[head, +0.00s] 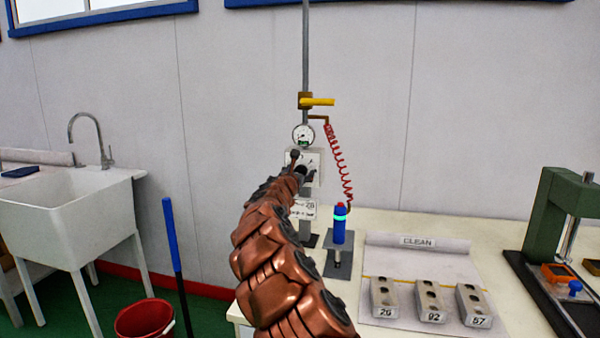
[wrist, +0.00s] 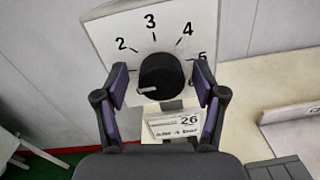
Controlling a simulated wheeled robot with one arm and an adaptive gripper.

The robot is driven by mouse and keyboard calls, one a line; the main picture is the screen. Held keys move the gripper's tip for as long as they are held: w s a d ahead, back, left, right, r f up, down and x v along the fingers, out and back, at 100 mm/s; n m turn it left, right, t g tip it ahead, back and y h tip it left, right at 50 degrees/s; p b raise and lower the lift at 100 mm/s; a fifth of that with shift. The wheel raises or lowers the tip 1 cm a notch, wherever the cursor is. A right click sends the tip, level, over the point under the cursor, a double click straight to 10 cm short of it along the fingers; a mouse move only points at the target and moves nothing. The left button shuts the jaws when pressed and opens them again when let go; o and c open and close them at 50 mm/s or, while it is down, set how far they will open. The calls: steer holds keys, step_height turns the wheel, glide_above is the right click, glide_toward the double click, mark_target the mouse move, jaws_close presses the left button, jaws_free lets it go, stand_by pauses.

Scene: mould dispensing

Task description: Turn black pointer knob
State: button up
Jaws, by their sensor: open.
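The black pointer knob (wrist: 165,75) sits on a white dial plate (wrist: 188,25) in the wrist view. Its white pointer mark faces lower left, below the 2. The numerals 2, 3, 4 and 5 show; any 1 is hidden behind the left finger. My gripper (wrist: 160,80) is open, with one finger on each side of the knob in the picture. Gaps show on both sides, so neither finger visibly touches it. In the head view my gripper (head: 303,171) is at the dial plate (head: 315,157), and my arm hides part of the plate.
A card (wrist: 178,125) reading 26 hangs below the dial. A pressure gauge (head: 303,134) and yellow lever (head: 318,102) are above. A red coiled hose (head: 340,165) and blue dispenser (head: 340,225) stand right. Moulds (head: 432,302) lie on the table; a sink (head: 70,215) is left.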

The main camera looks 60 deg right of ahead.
steer(key=shift+d, duration=0.15)
steer(key=c, duration=1.1)
